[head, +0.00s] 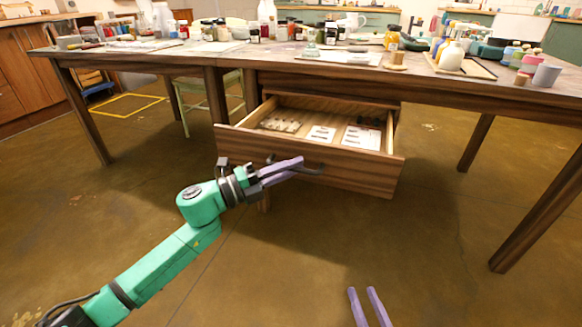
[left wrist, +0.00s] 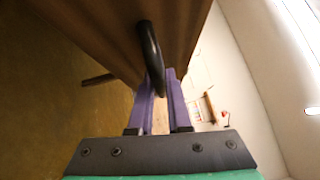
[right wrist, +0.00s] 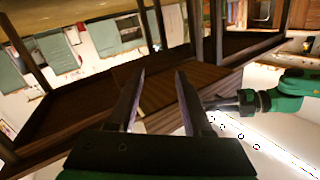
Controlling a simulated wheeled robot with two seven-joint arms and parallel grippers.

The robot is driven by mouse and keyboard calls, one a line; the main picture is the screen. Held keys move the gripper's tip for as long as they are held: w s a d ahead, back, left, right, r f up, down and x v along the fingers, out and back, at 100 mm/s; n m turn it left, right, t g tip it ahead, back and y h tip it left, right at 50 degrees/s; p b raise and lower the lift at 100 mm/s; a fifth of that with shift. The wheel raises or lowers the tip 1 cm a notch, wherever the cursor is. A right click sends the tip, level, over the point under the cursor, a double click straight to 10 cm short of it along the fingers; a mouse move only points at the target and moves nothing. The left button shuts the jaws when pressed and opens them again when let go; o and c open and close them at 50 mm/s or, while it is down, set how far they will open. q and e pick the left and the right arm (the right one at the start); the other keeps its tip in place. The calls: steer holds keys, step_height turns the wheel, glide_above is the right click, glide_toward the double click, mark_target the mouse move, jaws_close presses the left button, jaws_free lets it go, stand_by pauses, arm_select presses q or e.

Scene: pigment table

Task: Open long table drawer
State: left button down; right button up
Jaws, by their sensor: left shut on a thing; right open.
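The wooden drawer (head: 340,165) under the long table (head: 300,62) stands pulled out, and its inside shows. Flat cards and small items lie in it. A dark curved handle (head: 312,170) is on its front. My left gripper (head: 298,163) is at the handle with its purple fingers shut on it. In the left wrist view the handle (left wrist: 151,60) shows as a dark bar at the fingertips of my left gripper (left wrist: 163,80). My right gripper (head: 360,291) is open and empty, low in front of the drawer. It also shows open in the right wrist view (right wrist: 160,72).
Bottles, jars and papers crowd the tabletop, with a white bottle (head: 452,56) at the right. A pale green chair (head: 205,100) stands behind the table at the left. The floor (head: 400,240) in front of the drawer is clear.

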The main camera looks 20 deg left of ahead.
arm_select(q)
steer(key=c, duration=1.2)
jaws_free()
steer(key=shift+o, duration=0.2)
steer(key=shift+a, duration=0.1)
steer(key=shift+s+a+f, duration=0.1)
steer(key=shift+s+a, duration=0.15)
steer(key=p+v, duration=0.2)
steer(key=v, duration=1.1)
steer(key=shift+s+a+p, duration=0.25)
steer(key=shift+a+p, duration=0.05)
steer(key=shift+p, duration=0.1)
arm_select(e)
steer(key=s+f+g, duration=0.3)
steer(key=s+f, duration=0.4)
steer(key=shift+s+a+g+h, duration=0.25)
steer(key=shift+g+h, duration=0.05)
steer(key=shift+g, duration=0.1)
steer(key=shift+f, duration=0.1)
